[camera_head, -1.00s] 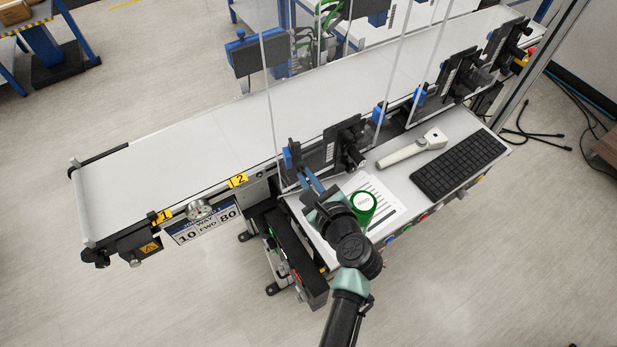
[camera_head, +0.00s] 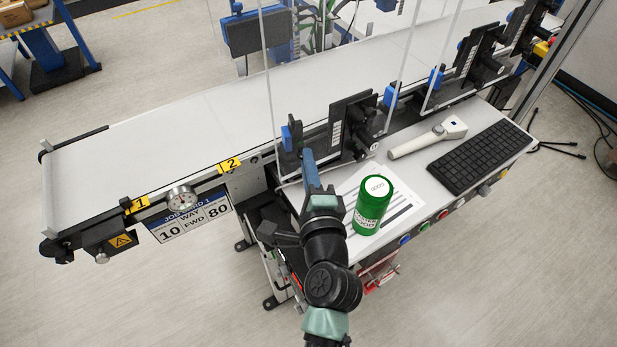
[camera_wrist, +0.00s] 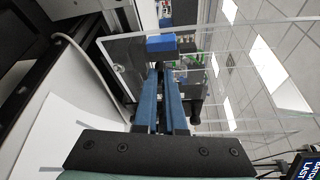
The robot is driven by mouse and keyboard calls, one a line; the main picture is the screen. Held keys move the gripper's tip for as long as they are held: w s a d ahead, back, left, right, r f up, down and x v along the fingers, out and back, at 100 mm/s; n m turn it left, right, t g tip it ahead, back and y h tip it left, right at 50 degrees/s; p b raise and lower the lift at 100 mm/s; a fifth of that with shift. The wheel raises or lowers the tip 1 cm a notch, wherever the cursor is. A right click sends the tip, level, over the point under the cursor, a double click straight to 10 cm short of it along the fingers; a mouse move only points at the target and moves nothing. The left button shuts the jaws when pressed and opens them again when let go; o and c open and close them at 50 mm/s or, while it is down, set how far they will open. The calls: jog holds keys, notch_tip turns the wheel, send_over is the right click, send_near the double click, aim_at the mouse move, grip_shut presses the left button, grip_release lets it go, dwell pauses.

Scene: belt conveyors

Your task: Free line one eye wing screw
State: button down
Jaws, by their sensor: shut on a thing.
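My gripper (camera_head: 307,152), with long blue fingers, reaches up to the near edge of the belt. Its fingertips (camera_wrist: 161,70) are at a small dark piece, the eye wing screw, just below a blue block in the wrist view. The fingers hide most of the screw, and its turn cannot be told. The blue block, the eye (camera_wrist: 160,43), also shows in the head view (camera_head: 287,138) on a dark bracket beside the clear panel. The conveyor (camera_head: 150,150) has yellow tags 1 and 2 on its near rail.
A green canister (camera_head: 372,207) stands on paper right of my arm. A pale handheld tool (camera_head: 425,140) and a black keyboard (camera_head: 480,158) lie on the bench. Clear upright panels (camera_head: 268,80) and a black plate bracket (camera_head: 353,125) stand close to my gripper. The belt is empty.

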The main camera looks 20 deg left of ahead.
jog(key=n+t+y+b, duration=0.1)
jog(key=n+b, duration=0.3)
jog(key=b, duration=0.3)
jog(key=shift+f+b, duration=0.15)
jog(key=shift+b, duration=0.2)
jog(key=c, duration=1.1)
grip_release()
jog(key=shift+o, duration=0.5)
jog(key=shift+w+a, duration=0.1)
